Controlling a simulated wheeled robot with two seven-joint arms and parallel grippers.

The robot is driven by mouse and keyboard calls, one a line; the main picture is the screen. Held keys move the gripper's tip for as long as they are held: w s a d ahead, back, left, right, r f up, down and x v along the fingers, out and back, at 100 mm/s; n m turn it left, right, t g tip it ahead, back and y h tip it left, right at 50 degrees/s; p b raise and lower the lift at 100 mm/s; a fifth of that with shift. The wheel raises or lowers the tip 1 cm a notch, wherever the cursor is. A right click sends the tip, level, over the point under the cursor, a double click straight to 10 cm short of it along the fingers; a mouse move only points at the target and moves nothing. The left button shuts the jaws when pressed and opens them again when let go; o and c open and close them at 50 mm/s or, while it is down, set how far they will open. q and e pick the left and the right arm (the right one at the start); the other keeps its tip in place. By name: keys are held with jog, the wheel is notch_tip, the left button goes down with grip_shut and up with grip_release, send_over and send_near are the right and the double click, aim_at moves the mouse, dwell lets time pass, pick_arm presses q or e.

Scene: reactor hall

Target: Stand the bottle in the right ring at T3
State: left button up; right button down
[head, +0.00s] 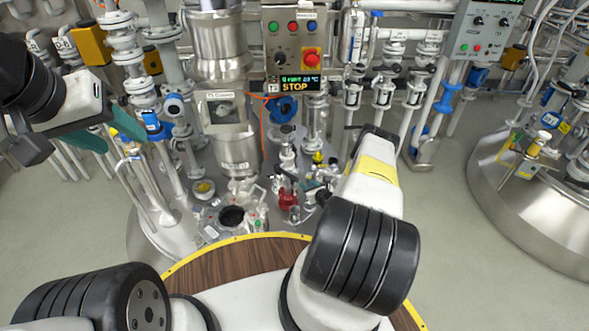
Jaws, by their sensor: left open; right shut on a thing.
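My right gripper (311,187) is low over the crowded lid of the middle reactor, mostly hidden by its own forearm. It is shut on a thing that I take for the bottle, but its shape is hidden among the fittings. A small red item (288,199) shows just left of the fingers; I cannot tell if it touches them. My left gripper (106,137), with teal finger pads, is open and empty at the upper left, apart from the lid.
A dark round opening (232,216) and a small yellow-topped port (203,188) lie on the lid. A steel column (236,150) and a control box (292,50) reading STOP stand behind. Pipes crowd the left and back. Another steel vessel (540,215) is at right, with bare floor between.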

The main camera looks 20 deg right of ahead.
notch_tip(320, 180, down, 4)
jog(key=shift+w+r, duration=0.1)
jog(key=shift+r, duration=0.15)
jog(key=c, duration=1.3)
grip_release()
jog(key=v, duration=1.2)
jog(key=shift+f, duration=0.1)
